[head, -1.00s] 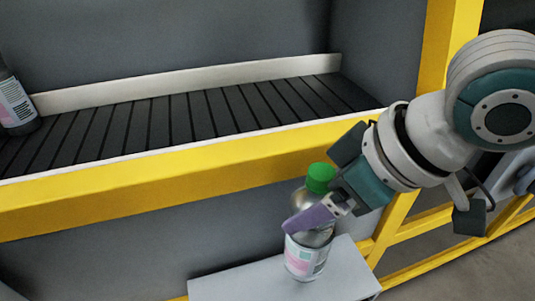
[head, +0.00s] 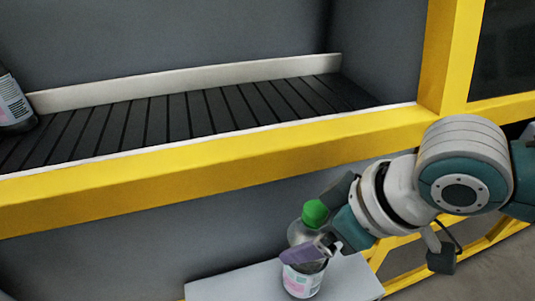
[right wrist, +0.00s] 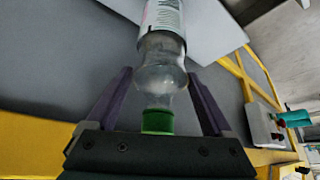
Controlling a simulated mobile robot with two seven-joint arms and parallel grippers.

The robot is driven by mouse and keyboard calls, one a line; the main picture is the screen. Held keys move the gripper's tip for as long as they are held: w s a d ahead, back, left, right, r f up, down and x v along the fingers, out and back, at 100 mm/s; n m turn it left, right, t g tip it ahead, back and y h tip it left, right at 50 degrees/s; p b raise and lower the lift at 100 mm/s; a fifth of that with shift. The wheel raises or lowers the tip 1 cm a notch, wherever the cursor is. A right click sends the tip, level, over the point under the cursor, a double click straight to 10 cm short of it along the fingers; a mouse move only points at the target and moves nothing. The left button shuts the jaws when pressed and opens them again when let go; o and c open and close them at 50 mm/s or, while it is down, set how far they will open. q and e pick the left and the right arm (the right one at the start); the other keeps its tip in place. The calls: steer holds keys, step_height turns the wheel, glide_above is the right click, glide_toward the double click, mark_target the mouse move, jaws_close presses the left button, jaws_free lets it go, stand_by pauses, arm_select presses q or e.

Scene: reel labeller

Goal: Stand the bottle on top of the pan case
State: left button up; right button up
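The bottle (head: 303,279) has a green cap, a clear shoulder and a pink and white label. It stands nearly upright over the light grey flat top of the pan case (head: 240,284); whether its base touches is unclear. My right gripper (head: 302,254) reaches in from the right, its purple fingers either side of the bottle's shoulder, and appears shut on it. The pan case (right wrist: 215,35) shows behind. My left gripper is out of view.
A yellow frame beam (head: 200,187) runs above and behind the pan case. Beyond it is a dark slatted conveyor bed (head: 200,112), with another labelled bottle (head: 13,105) at its left end. A grey box with a red button (right wrist: 268,128) shows in the right wrist view.

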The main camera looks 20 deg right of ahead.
steer(key=shift+o, duration=0.9)
steer(key=shift+r, duration=0.25)
steer(key=p+v, duration=0.3)
steer(key=v, duration=0.8)
steer(key=s+a, duration=0.3)
steer(key=a, duration=0.1)
steer(key=s+d+f+m+g+h, duration=0.1)
steer(key=s+d+f+m+h, duration=0.1)
steer(key=s+d, duration=0.4)
steer(key=s+m+h, duration=0.1)
steer(key=s+m, duration=0.1)
steer(key=s, duration=0.1)
steer(key=shift+m, duration=0.4)
